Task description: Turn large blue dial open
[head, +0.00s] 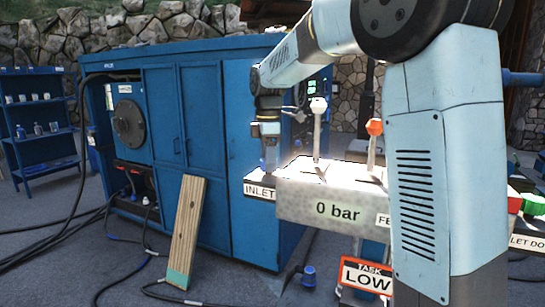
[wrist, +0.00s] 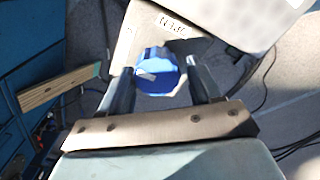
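The large blue dial (wrist: 156,72) shows in the wrist view, with a pale pointer mark on its face. It sits on a beige plate (wrist: 118,68) with a dark-lettered label, which seems to read "OPEN". My gripper (wrist: 160,80) is open, with one dark finger on each side of the dial. I cannot tell whether either finger touches it. In the head view my gripper (head: 268,156) points down at the left end of the grey-white panel box (head: 300,205), above the "INLET" label (head: 258,191). The dial is mostly hidden there.
A white-knobbed lever (head: 317,130) and an orange-knobbed lever (head: 374,140) stand on the box, right of my gripper. The front reads "0 bar". A blue cabinet (head: 210,150) stands behind left, with a wooden plank (head: 186,230) leaning on it. Cables cross the floor.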

